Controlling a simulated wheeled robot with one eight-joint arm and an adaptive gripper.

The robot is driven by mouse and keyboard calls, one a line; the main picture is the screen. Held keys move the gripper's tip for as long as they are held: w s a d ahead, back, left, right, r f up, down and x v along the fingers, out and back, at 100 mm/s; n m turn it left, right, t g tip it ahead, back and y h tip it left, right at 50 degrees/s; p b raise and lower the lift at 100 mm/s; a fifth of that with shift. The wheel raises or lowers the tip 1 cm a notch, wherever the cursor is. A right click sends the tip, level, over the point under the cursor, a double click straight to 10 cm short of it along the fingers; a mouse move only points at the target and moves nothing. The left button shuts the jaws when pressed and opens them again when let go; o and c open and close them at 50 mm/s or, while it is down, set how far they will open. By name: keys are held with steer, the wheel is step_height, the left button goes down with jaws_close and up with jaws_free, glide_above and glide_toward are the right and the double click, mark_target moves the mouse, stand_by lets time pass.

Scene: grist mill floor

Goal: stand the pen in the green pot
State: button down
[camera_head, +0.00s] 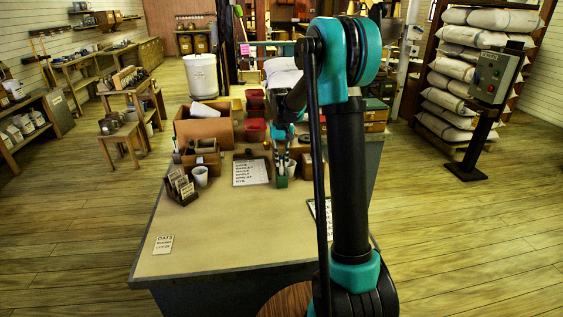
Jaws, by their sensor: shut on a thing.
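My gripper (284,157) is over the far part of the table, pointing down behind my arm. It is shut on a thin thing, most likely the pen, which is too small and covered to make out clearly. A small green thing (282,181), which looks like the green pot, stands on the table just below my gripper. Whether the held thing is inside the pot or above it, I cannot tell.
The table (215,238) is bare at its front left, apart from a small card (163,245). A white cup (201,175), a card rack (181,187), a lettered sheet (251,172) and brown boxes (204,130) stand left of my gripper. Red bins (255,130) stand behind.

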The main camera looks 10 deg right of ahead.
steer(key=shift+f, duration=0.35)
steer(key=c, duration=1.5)
jaws_free()
steer(key=shift+r, duration=0.15)
step_height(320, 180, up, 11)
steer(key=shift+r, duration=0.2)
steer(key=shift+s, duration=0.2)
steer(key=s+d+f+t, duration=0.1)
steer(key=s+f, duration=0.4)
steer(key=s, duration=0.6)
steer(key=s+d+f+t, duration=0.1)
steer(key=s+f, duration=0.5)
steer(key=s, duration=0.5)
steer(key=s+d+f+t, duration=0.2)
steer(key=s+f, duration=0.3)
steer(key=s, duration=0.5)
steer(key=shift+s+f, duration=0.4)
